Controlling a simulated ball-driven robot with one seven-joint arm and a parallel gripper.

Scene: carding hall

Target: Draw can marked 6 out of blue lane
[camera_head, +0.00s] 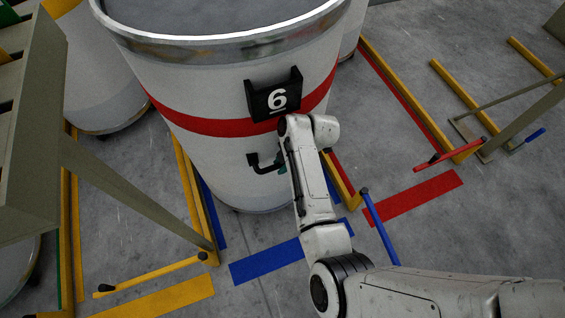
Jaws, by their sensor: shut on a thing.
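The can marked 6 (210,100) is a large white drum with a red band, a metal rim and a black plate reading 6. It stands upright in the blue lane, between yellow rails with blue floor lines (212,214) beside them. A black handle (254,161) sticks out low on its front. My gripper (279,168) is at this handle and shut on it; my arm partly hides the fingers. A blue strip (265,262) crosses the floor in front of the can. A blue bar (378,228) lies to the right of the lane mouth.
Another white can (105,90) stands on the left, near a grey-green frame (120,188). A yellow bar (150,275) lies at front left. A red bar (447,155) and red strip (415,197) are on the right. Bare floor shows in front of the blue strip.

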